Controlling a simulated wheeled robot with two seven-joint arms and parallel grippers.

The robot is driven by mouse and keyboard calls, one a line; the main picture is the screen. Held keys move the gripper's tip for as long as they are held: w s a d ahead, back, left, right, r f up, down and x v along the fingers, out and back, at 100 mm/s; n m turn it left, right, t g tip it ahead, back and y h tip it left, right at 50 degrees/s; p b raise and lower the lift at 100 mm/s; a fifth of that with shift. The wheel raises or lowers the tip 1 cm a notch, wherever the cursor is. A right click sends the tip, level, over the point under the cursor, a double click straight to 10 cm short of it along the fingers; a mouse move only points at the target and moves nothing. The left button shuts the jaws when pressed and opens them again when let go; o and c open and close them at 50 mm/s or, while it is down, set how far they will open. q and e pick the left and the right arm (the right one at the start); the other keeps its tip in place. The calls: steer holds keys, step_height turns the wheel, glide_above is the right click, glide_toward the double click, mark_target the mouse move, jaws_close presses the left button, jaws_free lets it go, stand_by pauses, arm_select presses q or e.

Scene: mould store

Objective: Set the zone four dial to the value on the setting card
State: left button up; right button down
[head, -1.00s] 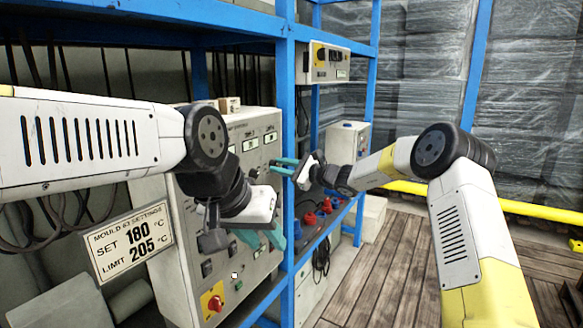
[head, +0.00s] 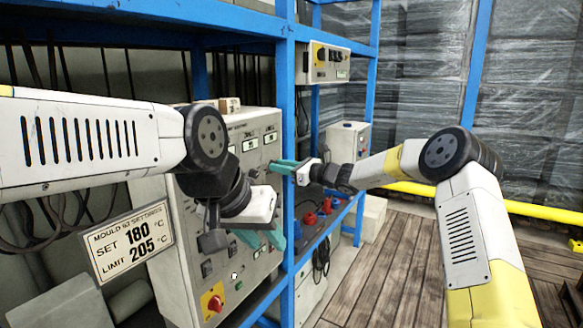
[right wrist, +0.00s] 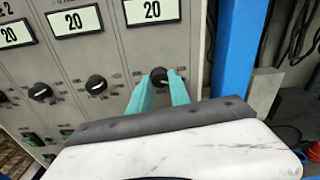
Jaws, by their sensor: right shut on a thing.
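The setting card (head: 130,243), at the left in the head view, reads SET 180 °C, LIMIT 205 °C. The grey control cabinet (head: 222,268) carries a row of black dials. My right gripper (head: 276,167) is shut on the rightmost dial (right wrist: 159,77) of that row, a teal finger on each side of it. The dial's scale is too small to read. My left gripper (head: 262,239) is open and empty in front of the lower part of the cabinet.
Two other dials, a middle one (right wrist: 96,84) and a left one (right wrist: 40,92), sit left of the held dial. A blue rack post (head: 287,220) stands close beside the cabinet's right edge.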

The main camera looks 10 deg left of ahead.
stand_by(0.3)
steer(key=c, duration=1.2)
jaws_free()
steer(key=v, duration=0.7)
steer(key=shift+d, duration=0.4)
steer(key=shift+s, duration=0.1)
